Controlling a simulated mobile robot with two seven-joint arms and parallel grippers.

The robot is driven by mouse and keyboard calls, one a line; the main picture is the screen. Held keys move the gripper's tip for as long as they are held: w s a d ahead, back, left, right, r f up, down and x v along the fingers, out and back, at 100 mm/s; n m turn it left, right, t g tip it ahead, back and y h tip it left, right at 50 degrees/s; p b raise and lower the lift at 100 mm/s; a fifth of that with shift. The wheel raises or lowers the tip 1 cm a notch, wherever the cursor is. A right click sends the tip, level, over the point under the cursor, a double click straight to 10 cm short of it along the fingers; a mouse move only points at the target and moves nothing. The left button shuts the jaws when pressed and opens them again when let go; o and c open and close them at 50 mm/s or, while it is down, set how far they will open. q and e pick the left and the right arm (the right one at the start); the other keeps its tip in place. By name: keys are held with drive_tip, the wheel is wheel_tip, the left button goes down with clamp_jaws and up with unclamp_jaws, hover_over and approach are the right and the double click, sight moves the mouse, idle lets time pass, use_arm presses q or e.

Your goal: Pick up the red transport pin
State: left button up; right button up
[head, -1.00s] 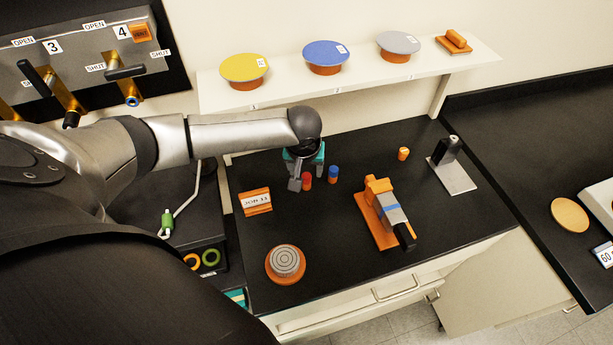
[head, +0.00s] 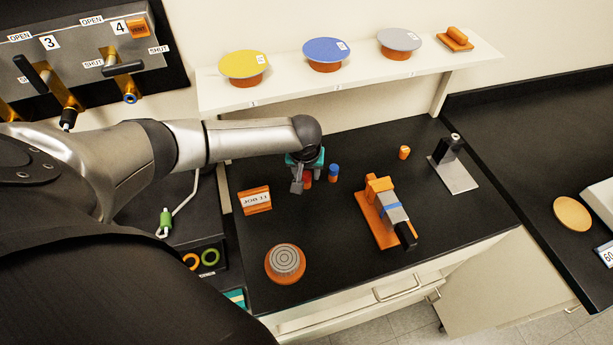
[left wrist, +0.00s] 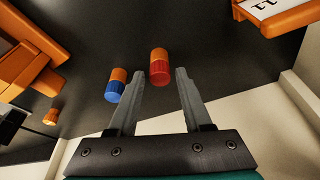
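The red transport pin (head: 308,179), a small cylinder with an orange end, stands on the black bench, partly hidden by my left gripper (head: 301,182) in the head view. In the left wrist view the red pin (left wrist: 160,70) shows between the tips of my open left gripper (left wrist: 159,76), with visible space to both fingers. Whether the fingers are level with it in depth I cannot tell. The gripper holds nothing. My right gripper is not in view.
A blue pin (head: 333,173) stands close by, just outside one finger in the left wrist view (left wrist: 116,85). An orange pin (head: 404,152), an orange fixture (head: 376,226), a job sign (head: 255,200) and a round ridged piece (head: 285,263) are also on the bench.

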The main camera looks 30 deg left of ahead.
sight(307, 173)
use_arm(q)
clamp_jaws()
idle(0.5)
drive_tip(key=shift+r, duration=0.85)
drive_tip(key=shift+v, duration=1)
drive_tip(key=s+d, duration=0.3)
drive_tip(key=d, duration=0.1)
drive_tip(key=s+d, duration=0.4)
drive_tip(key=d, duration=0.1)
drive_tip(key=s+d, duration=0.4)
drive_tip(key=shift+s+d, duration=0.1)
drive_tip(key=shift+d, duration=0.1)
drive_tip(key=shift+c, duration=1.9)
unclamp_jaws()
clamp_jaws()
